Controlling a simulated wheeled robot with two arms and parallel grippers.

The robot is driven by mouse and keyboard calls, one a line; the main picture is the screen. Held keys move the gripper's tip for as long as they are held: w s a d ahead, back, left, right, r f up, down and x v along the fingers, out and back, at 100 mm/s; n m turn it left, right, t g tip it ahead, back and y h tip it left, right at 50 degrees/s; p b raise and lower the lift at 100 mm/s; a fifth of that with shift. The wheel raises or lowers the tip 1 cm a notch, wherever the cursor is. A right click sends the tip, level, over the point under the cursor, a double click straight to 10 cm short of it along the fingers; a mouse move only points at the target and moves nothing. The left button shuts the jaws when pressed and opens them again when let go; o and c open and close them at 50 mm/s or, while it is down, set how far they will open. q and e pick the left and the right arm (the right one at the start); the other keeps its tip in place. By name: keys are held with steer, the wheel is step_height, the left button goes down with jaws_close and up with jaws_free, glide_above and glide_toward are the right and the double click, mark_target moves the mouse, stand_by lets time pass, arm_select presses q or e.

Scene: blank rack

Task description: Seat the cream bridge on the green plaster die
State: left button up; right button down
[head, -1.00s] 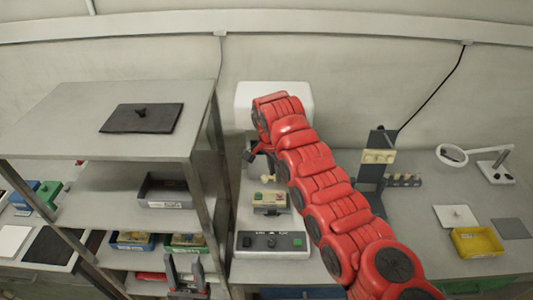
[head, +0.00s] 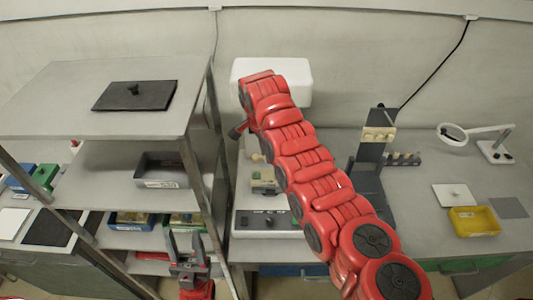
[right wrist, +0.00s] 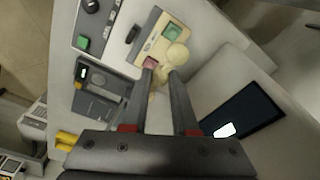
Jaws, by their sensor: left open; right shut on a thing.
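My right gripper (right wrist: 163,76) is shut on a small cream piece, the cream bridge (right wrist: 164,70), partly hidden between the fingertips. The fingertips are over the edge of a cream die block (right wrist: 146,38). That block carries a green die (right wrist: 173,29) and a pink die (right wrist: 150,62). A rounded cream form (right wrist: 177,54) shows beside the fingertips; I cannot tell whether it touches the dies. In the head view the die block (head: 264,182) is left of my red right arm, which hides most of the right gripper. My left gripper (head: 187,246) is open and empty in front of the shelf.
A control box (head: 266,221) stands in front of the die block, and a white device (head: 285,72) behind it. The metal shelf rack (head: 110,139) is at left. A dark stand (head: 370,170), a magnifier (head: 453,134) and a yellow tray (head: 474,221) are at right.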

steer(key=shift+f+b, duration=1.1)
steer(key=shift+f, duration=1.45)
steer(key=shift+b, duration=0.4)
steer(key=shift+b, duration=0.4)
steer(key=shift+b, duration=0.35)
steer(key=shift+f+b, duration=0.55)
steer(key=shift+f, duration=0.6)
